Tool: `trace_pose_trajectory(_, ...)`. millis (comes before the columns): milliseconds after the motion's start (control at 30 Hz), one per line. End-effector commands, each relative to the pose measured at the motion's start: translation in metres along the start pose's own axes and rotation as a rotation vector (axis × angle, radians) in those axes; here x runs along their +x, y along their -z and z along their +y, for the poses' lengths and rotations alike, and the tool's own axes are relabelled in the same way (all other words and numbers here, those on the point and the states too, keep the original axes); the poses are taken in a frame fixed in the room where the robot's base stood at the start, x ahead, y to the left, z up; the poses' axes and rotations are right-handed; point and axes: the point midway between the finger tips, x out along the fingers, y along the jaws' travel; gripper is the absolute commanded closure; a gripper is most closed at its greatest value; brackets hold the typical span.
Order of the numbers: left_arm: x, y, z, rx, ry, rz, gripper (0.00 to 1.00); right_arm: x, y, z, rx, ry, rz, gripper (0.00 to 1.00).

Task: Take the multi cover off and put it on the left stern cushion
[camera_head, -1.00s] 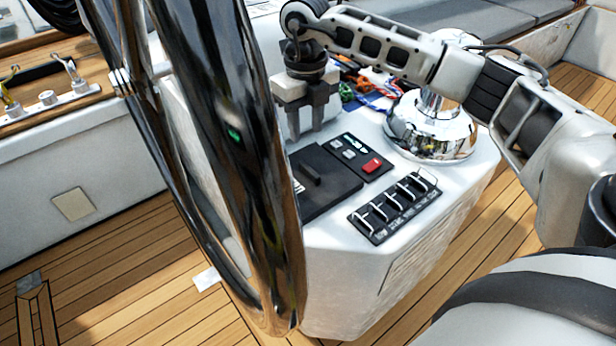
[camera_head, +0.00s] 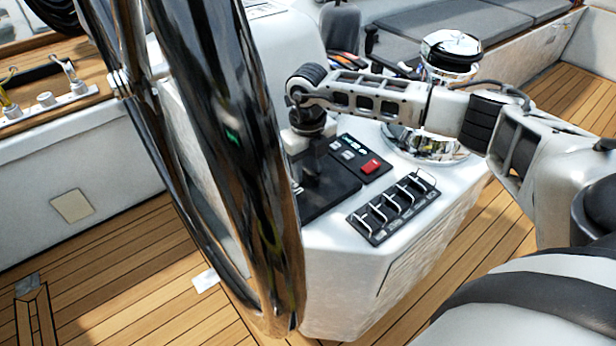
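The multi cover (camera_head: 338,192) is a flat black square plate with a raised handle, lying on the white console beside the steering wheel. My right gripper (camera_head: 312,180) reaches down from above onto its handle. The fingers are dark against the black cover and the wheel hides part of them, so I cannot tell whether they are shut on the handle. The cover looks flat in place. Grey cushions (camera_head: 420,50) line the bench at the top; I cannot tell which one is the left stern cushion. My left gripper is not in view.
The large shiny steering wheel (camera_head: 245,190) stands close to the left of the cover.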

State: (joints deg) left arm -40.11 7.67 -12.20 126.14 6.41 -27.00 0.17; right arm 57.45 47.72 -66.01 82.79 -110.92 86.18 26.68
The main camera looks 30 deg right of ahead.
Motion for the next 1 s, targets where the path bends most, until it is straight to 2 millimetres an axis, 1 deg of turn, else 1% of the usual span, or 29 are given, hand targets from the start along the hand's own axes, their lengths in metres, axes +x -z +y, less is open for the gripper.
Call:
trace_pose_trajectory(67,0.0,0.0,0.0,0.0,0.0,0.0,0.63,0.0,0.0,0.0,0.0,0.0,0.0,0.63)
trace_pose_trajectory(100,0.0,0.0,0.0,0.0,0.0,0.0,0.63,0.0,0.0,0.0,0.0,0.0,0.0,0.68)
trace_pose_trajectory(167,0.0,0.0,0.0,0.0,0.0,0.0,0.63,0.0,0.0,0.0,0.0,0.0,0.0,0.85)
trace_pose_trajectory(200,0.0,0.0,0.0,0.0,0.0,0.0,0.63,0.0,0.0,0.0,0.0,0.0,0.0,0.96)
trace_pose_trajectory(233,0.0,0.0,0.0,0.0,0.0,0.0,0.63,-0.001,0.0,0.0,0.0,0.0,0.0,1.0)
trace_pose_trajectory(533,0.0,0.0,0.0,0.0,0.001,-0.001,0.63,-0.001,0.0,0.0,0.001,0.0,-0.001,1.0)
trace_pose_trajectory(667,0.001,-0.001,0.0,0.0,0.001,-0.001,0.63,-0.005,-0.001,0.0,0.001,0.0,-0.001,1.0)
trace_pose_trajectory(767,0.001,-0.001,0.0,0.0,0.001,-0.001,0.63,-0.014,-0.001,0.0,0.001,0.0,-0.003,1.0)
trace_pose_trajectory(900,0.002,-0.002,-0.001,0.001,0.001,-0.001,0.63,-0.036,0.0,-0.001,0.001,0.001,-0.004,1.0)
trace_pose_trajectory(967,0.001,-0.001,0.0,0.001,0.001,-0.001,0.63,-0.047,0.011,-0.005,0.001,0.002,-0.004,1.0)
trace_pose_trajectory(1000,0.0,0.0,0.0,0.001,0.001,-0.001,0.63,-0.056,0.019,-0.007,0.001,0.004,-0.004,1.0)
